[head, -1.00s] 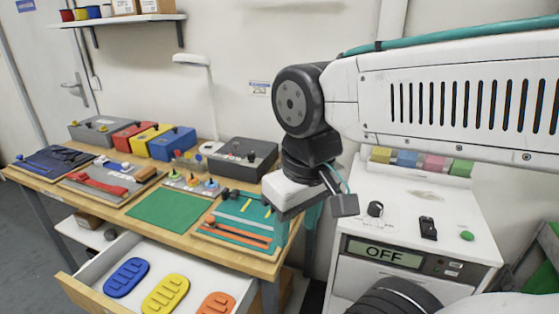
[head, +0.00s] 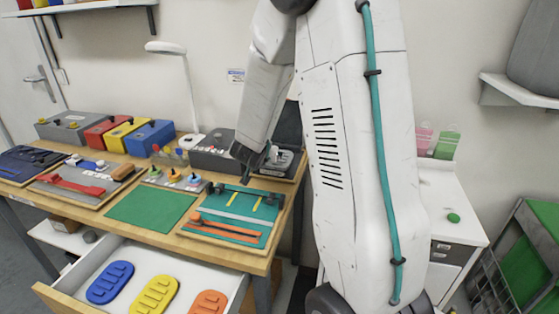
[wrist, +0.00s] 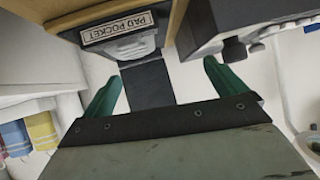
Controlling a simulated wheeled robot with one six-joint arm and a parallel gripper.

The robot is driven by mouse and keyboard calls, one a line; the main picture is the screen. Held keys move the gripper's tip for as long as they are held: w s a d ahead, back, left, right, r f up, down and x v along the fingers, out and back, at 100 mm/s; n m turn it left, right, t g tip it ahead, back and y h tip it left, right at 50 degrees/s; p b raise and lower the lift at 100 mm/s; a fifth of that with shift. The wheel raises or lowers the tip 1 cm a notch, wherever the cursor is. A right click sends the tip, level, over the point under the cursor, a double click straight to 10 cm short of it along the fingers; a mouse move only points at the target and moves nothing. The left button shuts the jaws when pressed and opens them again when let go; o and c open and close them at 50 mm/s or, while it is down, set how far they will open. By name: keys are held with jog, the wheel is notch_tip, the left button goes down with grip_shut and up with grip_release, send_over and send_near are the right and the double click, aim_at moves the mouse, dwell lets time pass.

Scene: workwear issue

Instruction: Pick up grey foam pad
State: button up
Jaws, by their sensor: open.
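In the wrist view, a grey ribbed piece (wrist: 133,47), which looks like the grey foam pad, shows just under a label reading "PAD POCKET" (wrist: 117,27). Only its end shows; the rest is hidden in or behind the wooden-edged pocket. My gripper (wrist: 160,84) has two green fingers spread apart with nothing held between them. The grey piece lies beyond the fingertips, towards the top of the view, apart from them.
A dark grey box with knobs (wrist: 212,25) stands close to the right of the pocket. The wooden bench (head: 215,252) holds a green mat (head: 151,208) and several boxes. Its open drawer (head: 75,277) holds blue, yellow and orange pads. A white cabinet (head: 455,205) stands right.

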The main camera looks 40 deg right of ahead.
aim_at(275, 167)
jog(key=d+f, duration=0.1)
jog(key=s+d+g+h, duration=0.1)
jog(key=d, duration=0.1)
jog(key=d+f+m+h, duration=0.1)
jog(key=shift+s+d+f, duration=0.25)
jog(key=shift+f, duration=0.05)
jog(key=shift+x, duration=3.45)
jog(key=shift+f, duration=0.15)
jog(key=shift+f, duration=0.2)
jog(key=c, duration=1.1)
jog(key=shift+o, duration=0.2)
